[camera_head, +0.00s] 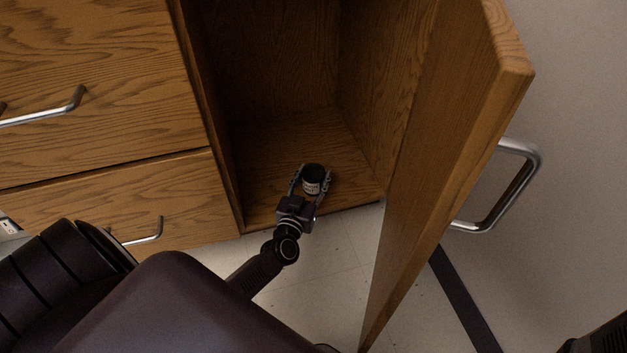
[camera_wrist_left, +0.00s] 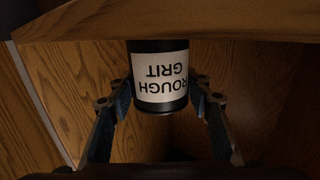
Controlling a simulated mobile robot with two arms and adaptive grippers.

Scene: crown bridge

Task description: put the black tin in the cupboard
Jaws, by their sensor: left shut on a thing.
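The black tin (camera_head: 313,174) has a dark lid and a white label. In the left wrist view the tin (camera_wrist_left: 160,76) shows the words "ROUGH GRIT" upside down. My left gripper (camera_head: 311,183) is shut on the tin, with one finger on each side of it; the fingers also show in the left wrist view (camera_wrist_left: 163,100). The cupboard (camera_head: 270,185) is open, and the tin and fingertips appear over its wooden floor, inside the front edge. Whether the tin touches the floor cannot be told.
The open cupboard door (camera_head: 425,150) with a metal handle (camera_head: 515,190) stands to the right of my left arm. Closed drawers (camera_head: 90,80) are on the left. The cupboard floor behind the tin looks clear. A wooden edge crosses the top of the left wrist view.

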